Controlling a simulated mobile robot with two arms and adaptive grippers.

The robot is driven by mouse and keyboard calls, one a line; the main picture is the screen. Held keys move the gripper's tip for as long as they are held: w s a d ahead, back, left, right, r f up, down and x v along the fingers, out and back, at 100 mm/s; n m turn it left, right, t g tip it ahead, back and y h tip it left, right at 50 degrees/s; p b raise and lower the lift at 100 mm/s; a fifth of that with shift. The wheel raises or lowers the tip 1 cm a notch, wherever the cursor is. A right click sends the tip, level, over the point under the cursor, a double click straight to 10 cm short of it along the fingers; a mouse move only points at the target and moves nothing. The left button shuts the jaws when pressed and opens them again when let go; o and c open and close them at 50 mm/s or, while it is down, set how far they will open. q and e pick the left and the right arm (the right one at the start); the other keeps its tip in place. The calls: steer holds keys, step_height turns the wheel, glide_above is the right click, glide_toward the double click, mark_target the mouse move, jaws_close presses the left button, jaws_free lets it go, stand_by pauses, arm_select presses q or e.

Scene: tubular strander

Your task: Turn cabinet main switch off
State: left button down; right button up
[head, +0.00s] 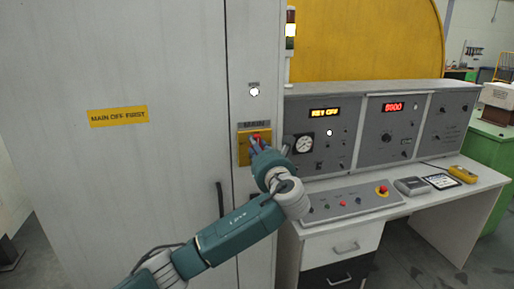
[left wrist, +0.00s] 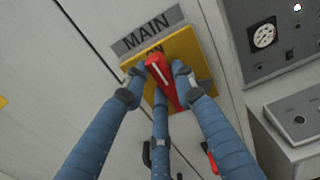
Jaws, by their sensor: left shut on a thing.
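The main switch has a red handle (left wrist: 160,72) with a white line, on a yellow plate (left wrist: 200,48) under a grey MAIN label (left wrist: 147,32). The handle's upper end lies close to the ON mark, which it partly covers. In the head view the yellow plate (head: 243,156) sits on the grey cabinet (head: 170,60). My left gripper (left wrist: 157,88) has its blue fingers closed around the red handle. In the head view my left gripper (head: 258,146) hides part of the switch. My right gripper is not in view.
A yellow sign (head: 118,116) on the cabinet reads MAIN OFF FIRST. A black door handle (head: 220,199) is below the switch. To the right stands a control desk (head: 440,170) with a display (head: 324,113) reading KEY OFF and a red emergency button (head: 382,190).

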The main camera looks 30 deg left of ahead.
arm_select(q)
steer(key=n+b, duration=0.1)
steer(key=n, duration=0.2)
steer(key=s+f+n+b, duration=0.1)
steer(key=n, duration=0.2)
steer(key=a+n+b, duration=0.1)
steer(key=n, duration=0.1)
steer(key=shift+s+f+n, duration=0.15)
steer(key=shift+f+n, duration=0.25)
steer(key=n+b, duration=0.1)
steer(key=n, duration=0.1)
steer(key=f+n+b, duration=0.1)
steer(key=n+b, duration=0.1)
steer(key=shift+s+a+n, duration=0.1)
steer(key=shift+n, duration=0.2)
steer(key=n+b, duration=0.1)
steer(key=n, duration=0.1)
steer(key=f+n+b, duration=0.1)
steer(key=n, duration=0.1)
steer(key=shift+b, duration=0.3)
